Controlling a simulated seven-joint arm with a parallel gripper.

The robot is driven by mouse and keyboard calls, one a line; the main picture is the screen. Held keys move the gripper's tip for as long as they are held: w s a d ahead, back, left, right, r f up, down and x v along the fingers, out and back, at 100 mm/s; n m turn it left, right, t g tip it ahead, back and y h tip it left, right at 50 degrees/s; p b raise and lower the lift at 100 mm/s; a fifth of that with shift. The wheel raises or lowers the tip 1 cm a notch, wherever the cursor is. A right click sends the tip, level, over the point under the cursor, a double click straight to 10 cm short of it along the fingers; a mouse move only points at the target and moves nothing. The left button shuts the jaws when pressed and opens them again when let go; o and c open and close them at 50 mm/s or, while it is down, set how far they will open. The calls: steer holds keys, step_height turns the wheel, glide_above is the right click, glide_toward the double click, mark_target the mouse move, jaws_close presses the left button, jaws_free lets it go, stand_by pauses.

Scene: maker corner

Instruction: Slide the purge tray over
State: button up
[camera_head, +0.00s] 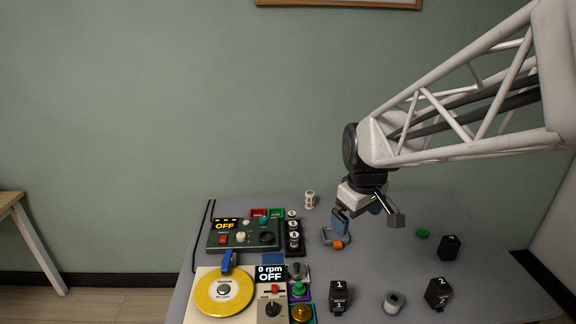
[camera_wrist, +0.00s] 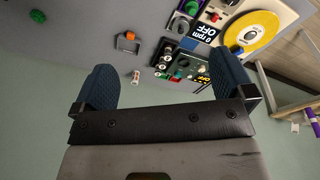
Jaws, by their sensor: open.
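A small grey tray (camera_head: 328,235), which I take for the purge tray, lies on the grey table with an orange piece (camera_head: 338,245) in or at its front side. The tray also shows in the wrist view (camera_wrist: 121,46), beyond my fingers and left of the middle. My gripper (camera_head: 369,218) is open and empty, with its blue-padded fingers spread wide. In the head view it overlaps the tray's right side; its exact height above the table is hard to tell. Both fingers show in the wrist view (camera_wrist: 163,82) with nothing between them. The gripper partly hides the tray's back edge.
Left of the tray are a green control panel (camera_head: 222,241), a black rack of small jars (camera_head: 293,254) and a yellow disc (camera_head: 209,303). Black numbered blocks (camera_head: 339,285) and a grey roll (camera_head: 393,302) stand in front and right. A green piece (camera_head: 422,233) lies right; table between is clear.

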steer(key=w+f+n, duration=0.3)
steer(key=w+f, duration=0.1)
steer(key=w, duration=0.6)
steer(key=n+g, duration=0.2)
steer(key=n, duration=0.7)
glide_toward(329, 238)
steer(key=a, duration=0.2)
steer(key=shift+s+a+r, duration=0.1)
steer(key=shift+a, duration=0.05)
steer(key=shift+f, duration=3.9)
steer(key=c, duration=0.7)
steer(key=shift+c, duration=0.2)
